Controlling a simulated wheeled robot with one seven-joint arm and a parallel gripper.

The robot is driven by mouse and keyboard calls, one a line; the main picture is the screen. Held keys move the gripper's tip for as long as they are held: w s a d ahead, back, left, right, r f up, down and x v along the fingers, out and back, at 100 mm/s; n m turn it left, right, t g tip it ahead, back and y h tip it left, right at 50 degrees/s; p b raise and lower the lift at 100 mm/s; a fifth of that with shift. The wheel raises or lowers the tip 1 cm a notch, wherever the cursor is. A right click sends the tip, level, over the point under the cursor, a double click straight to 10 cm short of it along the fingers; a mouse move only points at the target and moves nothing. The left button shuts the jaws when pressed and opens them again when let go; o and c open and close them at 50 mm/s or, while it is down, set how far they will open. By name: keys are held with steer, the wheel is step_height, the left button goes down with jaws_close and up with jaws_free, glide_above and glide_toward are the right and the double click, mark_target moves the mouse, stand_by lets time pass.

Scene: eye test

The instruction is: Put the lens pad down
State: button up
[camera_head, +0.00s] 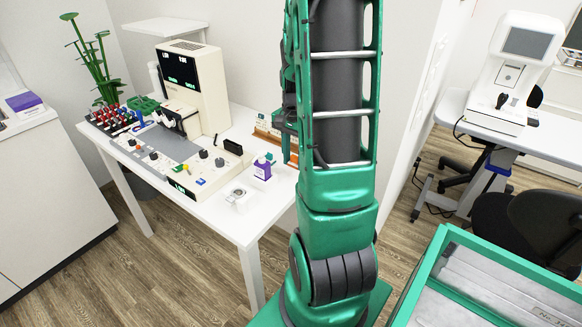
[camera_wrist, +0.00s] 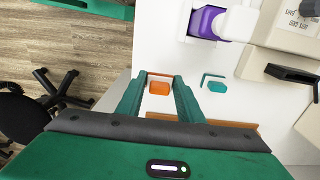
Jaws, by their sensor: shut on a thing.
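My gripper (camera_wrist: 159,82) reaches over the white table (camera_wrist: 150,30) in the wrist view, its two green fingers close together. A small orange piece (camera_wrist: 159,88), which I take to be the lens pad, shows between the fingertips. The fingers hide its sides, and how high it is above the surface is unclear. Brown wooden edges (camera_wrist: 225,123) show in front of and beside the fingers.
A cream instrument (camera_head: 196,85) and a control panel fill the table's left. Bare table top (camera_head: 215,205) shows at the front. A black chair (camera_wrist: 22,110) stands on the floor.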

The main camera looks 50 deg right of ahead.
mark_target(294, 163)
steer(key=shift+f, duration=1.55)
steer(key=shift+s+a+f, duration=0.1)
steer(key=shift+s+f, duration=0.1)
steer(key=shift+f, duration=0.15)
